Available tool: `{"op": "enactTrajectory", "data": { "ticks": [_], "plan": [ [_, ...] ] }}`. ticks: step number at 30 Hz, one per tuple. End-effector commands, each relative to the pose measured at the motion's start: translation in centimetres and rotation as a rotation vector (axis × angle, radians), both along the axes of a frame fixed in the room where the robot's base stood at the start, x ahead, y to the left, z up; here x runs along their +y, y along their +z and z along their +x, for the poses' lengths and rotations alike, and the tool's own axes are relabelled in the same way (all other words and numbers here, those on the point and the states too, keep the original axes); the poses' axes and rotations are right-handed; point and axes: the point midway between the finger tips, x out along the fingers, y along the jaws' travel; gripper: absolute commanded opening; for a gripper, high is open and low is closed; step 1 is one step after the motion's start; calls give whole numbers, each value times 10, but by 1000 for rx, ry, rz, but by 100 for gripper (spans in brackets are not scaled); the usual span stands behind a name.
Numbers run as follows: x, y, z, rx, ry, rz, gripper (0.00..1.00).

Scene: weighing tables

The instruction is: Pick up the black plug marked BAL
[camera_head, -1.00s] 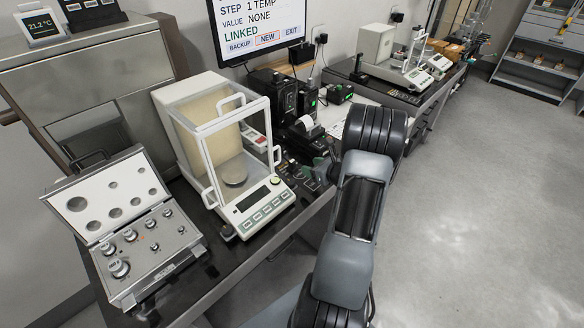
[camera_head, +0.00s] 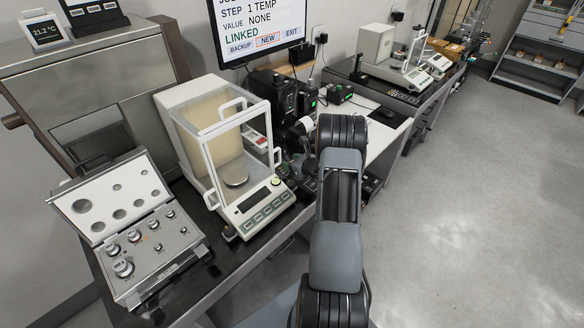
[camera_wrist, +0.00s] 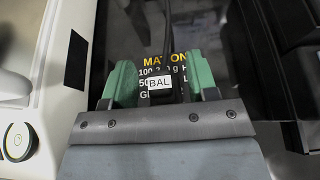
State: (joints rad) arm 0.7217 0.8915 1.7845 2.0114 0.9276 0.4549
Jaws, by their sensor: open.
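The black plug (camera_wrist: 161,95) with a white BAL label shows in the middle of the wrist view, with a dark cable running up from it. My gripper (camera_wrist: 158,76) has two green fingers, one on each side of the plug. They stand apart, with a visible gap between each finger and the plug. The lower part of the plug is partly hidden behind the gripper's front edge. In the head view my own arm covers much of this area, and I cannot make out the plug there.
A dark plate with yellow and white print lies behind the plug. The white balance (camera_head: 262,208) with its glass draft shield stands just left of my arm; its edge also shows in the wrist view (camera_wrist: 28,110). An open weight case (camera_head: 160,262) lies further left.

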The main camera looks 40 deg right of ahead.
Motion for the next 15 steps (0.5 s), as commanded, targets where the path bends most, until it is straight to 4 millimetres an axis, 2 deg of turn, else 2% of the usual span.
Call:
{"op": "enactTrajectory", "data": {
  "ticks": [7, 15],
  "plan": [
    [0, -1, 1, 0, 0, 0, 53],
    [0, -1, 1, 0, 0, 0, 27]
  ]
}}
